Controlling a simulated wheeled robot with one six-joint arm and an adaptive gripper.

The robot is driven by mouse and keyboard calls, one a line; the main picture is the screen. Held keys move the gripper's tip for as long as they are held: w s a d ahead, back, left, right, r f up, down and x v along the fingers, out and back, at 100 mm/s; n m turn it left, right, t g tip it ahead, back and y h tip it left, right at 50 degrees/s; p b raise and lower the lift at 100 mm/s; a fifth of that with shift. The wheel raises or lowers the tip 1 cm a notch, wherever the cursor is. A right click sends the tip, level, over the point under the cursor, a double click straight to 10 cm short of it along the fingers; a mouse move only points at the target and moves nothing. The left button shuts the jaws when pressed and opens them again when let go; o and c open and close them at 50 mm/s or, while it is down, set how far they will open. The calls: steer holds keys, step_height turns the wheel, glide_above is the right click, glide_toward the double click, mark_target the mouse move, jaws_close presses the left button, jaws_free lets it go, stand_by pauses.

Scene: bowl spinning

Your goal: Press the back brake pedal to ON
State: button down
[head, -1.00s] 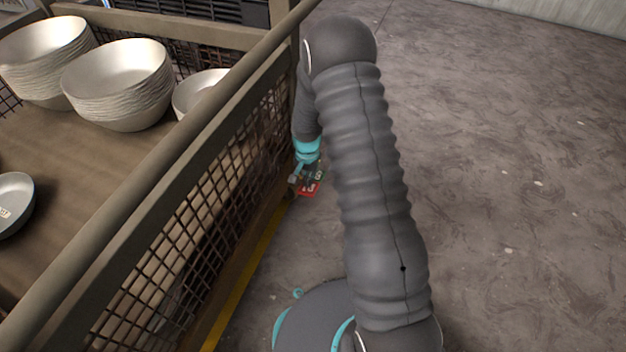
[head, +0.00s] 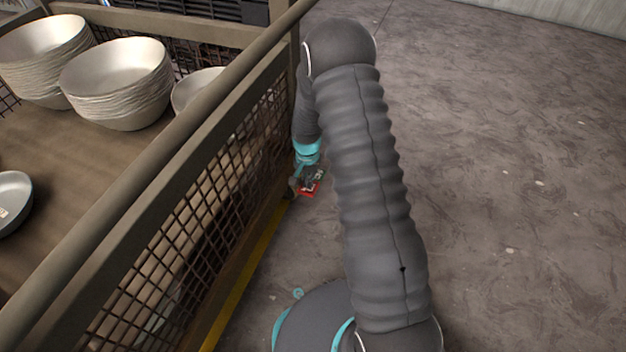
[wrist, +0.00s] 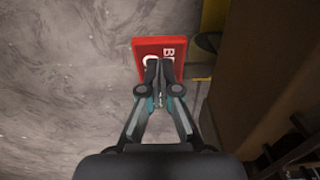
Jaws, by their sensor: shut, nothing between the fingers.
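The brake pedal (wrist: 142,50) shows in the wrist view as a red plate with partly hidden white lettering. My gripper (wrist: 158,64) is shut and empty, with its fingertips over the middle of the red plate. The fingers hide part of the letters, and I cannot tell whether the tips touch the plate. In the head view the red pedal (head: 308,192) is small, low beside the cart's corner, with my gripper (head: 314,180) just above it. A little green shows beside the fingers there.
A mesh-sided cart (head: 185,235) stands left of my arm, holding stacked metal bowls (head: 118,85). A yellow strip (head: 235,290) runs along its base. In the wrist view a brown cart post (wrist: 265,75) is close on the right. Open floor (head: 520,200) lies to the right.

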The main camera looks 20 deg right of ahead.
steer(key=shift+f+b, duration=0.7)
steer(key=shift+f, duration=0.35)
stand_by(0.5)
steer(key=shift+r+p, duration=2)
steer(key=shift+r, duration=1.6)
